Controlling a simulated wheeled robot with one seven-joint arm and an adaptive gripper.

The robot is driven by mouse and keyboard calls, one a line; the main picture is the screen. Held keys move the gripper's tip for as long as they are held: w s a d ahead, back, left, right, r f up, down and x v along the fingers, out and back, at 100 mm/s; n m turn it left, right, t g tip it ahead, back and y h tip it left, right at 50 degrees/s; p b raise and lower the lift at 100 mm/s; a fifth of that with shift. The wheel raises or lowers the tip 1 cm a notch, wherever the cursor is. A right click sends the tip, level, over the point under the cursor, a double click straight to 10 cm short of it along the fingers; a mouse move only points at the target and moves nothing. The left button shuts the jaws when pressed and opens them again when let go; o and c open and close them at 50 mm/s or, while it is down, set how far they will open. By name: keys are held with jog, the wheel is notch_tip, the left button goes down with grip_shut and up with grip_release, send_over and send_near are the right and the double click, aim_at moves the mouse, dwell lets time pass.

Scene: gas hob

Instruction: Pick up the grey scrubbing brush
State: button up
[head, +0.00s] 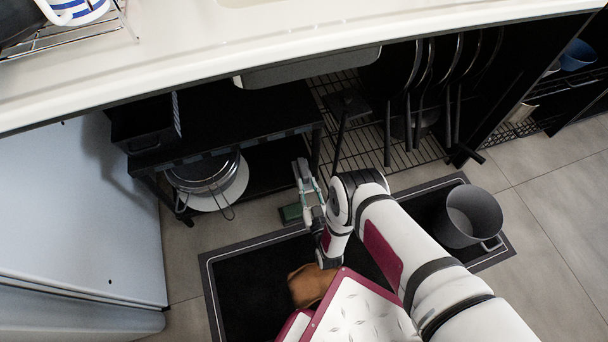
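A dark grey item with a flat, squarish head and a thin handle, possibly the scrubbing brush (347,103), is on the wire shelf under the counter; I cannot confirm what it is. My gripper (304,172) is in front of the shelf opening, lower left of that item and apart from it in the picture. Its fingers point toward the cabinet. They are seen from above at a steep angle, so their gap and anything between them are unclear.
The white counter (300,48) overhangs the shelves. Several pans with long handles (415,75) hang right of the wire shelf. A sieve (203,175) sits on the lower left shelf. A grey pot (470,215) and a brown item (310,285) are on the dark mat (240,290).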

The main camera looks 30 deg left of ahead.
aim_at(306, 179)
jog(key=shift+b+x, duration=1.4)
jog(key=shift+x, duration=1.5)
jog(key=shift+d+r, duration=0.1)
jog(key=shift+r, duration=0.05)
grip_shut()
